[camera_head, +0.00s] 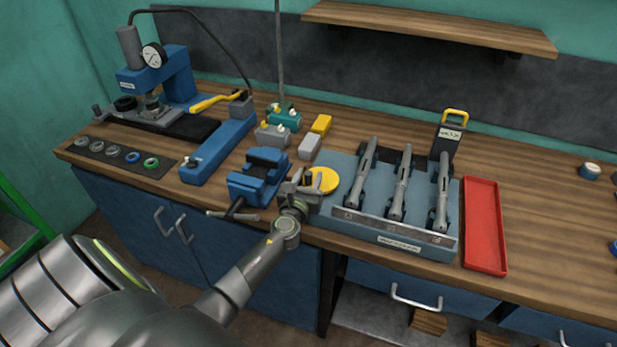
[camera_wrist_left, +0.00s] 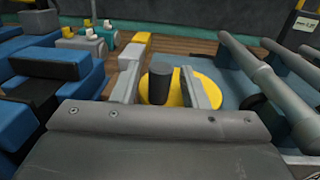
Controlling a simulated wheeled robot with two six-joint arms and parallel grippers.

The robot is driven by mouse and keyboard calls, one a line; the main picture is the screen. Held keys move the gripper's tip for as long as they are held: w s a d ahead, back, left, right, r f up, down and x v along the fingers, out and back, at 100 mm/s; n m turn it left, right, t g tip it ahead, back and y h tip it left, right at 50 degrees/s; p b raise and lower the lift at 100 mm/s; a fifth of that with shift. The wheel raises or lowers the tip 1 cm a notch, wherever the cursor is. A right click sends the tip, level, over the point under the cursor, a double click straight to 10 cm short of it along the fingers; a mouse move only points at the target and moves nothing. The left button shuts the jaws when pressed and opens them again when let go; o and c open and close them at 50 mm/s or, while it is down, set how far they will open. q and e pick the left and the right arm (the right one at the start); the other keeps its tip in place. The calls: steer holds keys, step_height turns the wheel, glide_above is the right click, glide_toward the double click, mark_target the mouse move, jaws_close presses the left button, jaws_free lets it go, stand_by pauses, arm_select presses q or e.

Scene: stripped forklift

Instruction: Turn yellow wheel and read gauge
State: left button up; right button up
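In the left wrist view the wheel (camera_wrist_left: 207,92) carries an upright dark knob (camera_wrist_left: 158,85). My left gripper (camera_head: 301,180) is at the wheel's left edge in the head view. In the left wrist view its fingers (camera_wrist_left: 168,78) are spread, one on each side of the knob, with gaps showing. The round white gauge (camera_head: 153,56) is on the blue press at the back left; its reading is too small to tell. My right gripper is not in view.
A blue vise (camera_head: 258,178) stands close left of my gripper. Several grey cylinders lie on the fixture (camera_head: 345,218) to the right, beside a red tray (camera_head: 484,226). The blue press (camera_head: 178,78) has a yellow-handled lever (camera_head: 212,102). Bench space right of the tray is mostly clear.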

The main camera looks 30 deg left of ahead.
arm_select(q)
steer(key=shift+w, duration=0.2)
steer(key=c, duration=0.9)
steer(key=shift+s+d+n+g+y, duration=0.1)
steer(key=shift+d+n+g+y, duration=0.1)
steer(key=shift+n+g+y, duration=0.55)
jaws_close()
steer(key=shift+t+y, duration=0.25)
steer(key=shift+t, duration=0.1)
steer(key=o, duration=0.9)
jaws_free()
